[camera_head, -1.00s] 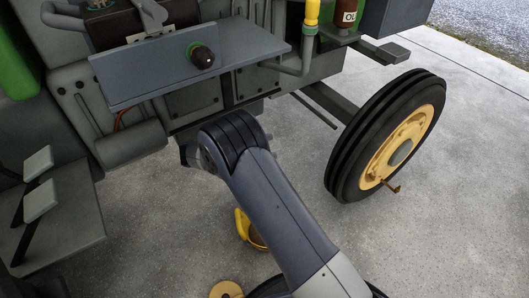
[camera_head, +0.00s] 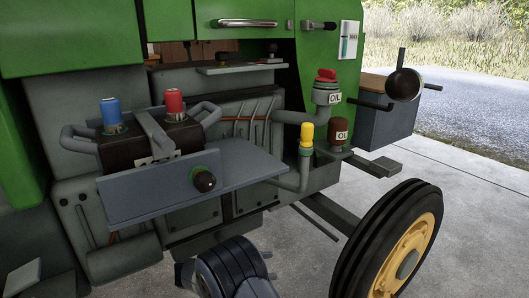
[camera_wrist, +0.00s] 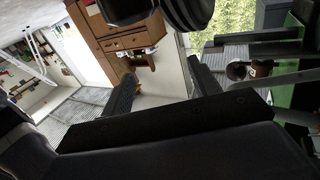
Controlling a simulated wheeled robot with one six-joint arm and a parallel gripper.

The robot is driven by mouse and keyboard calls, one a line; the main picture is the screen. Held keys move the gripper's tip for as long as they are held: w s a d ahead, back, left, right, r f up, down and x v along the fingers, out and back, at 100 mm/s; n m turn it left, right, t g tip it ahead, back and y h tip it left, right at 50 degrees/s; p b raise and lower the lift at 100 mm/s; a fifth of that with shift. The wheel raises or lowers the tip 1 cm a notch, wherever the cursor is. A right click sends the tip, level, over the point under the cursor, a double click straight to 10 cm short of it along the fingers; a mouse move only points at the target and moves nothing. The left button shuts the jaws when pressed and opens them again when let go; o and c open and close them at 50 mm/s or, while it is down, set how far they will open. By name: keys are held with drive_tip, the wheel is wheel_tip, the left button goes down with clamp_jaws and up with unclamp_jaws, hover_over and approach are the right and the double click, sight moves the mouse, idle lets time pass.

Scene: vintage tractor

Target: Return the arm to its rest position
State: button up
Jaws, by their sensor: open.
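My arm (camera_head: 228,272) shows at the bottom of the head view, its dark ribbed joint below the tractor's grey shelf. My gripper (camera_wrist: 161,67) shows in the wrist view with its two dark fingers spread apart. Nothing is between the fingers. The gripper cannot be made out in the head view, and most of the arm is below the picture's edge.
The green tractor (camera_head: 105,33) fills the left and middle of the head view. Its grey shelf (camera_head: 240,165) juts out above my arm, and its front wheel (camera_head: 390,245) stands to the right. Open concrete (camera_head: 460,190) lies beyond. A wooden cabinet (camera_wrist: 118,42) shows in the wrist view.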

wheel_tip(320, 180, down, 8)
drive_tip(key=b, duration=0.3)
drive_tip(key=shift+r, duration=0.25)
drive_tip(key=shift+r+n+t, duration=0.2)
drive_tip(key=shift+n+t, duration=0.1)
drive_tip(key=shift+t, duration=0.1)
drive_tip(key=shift+g, duration=0.4)
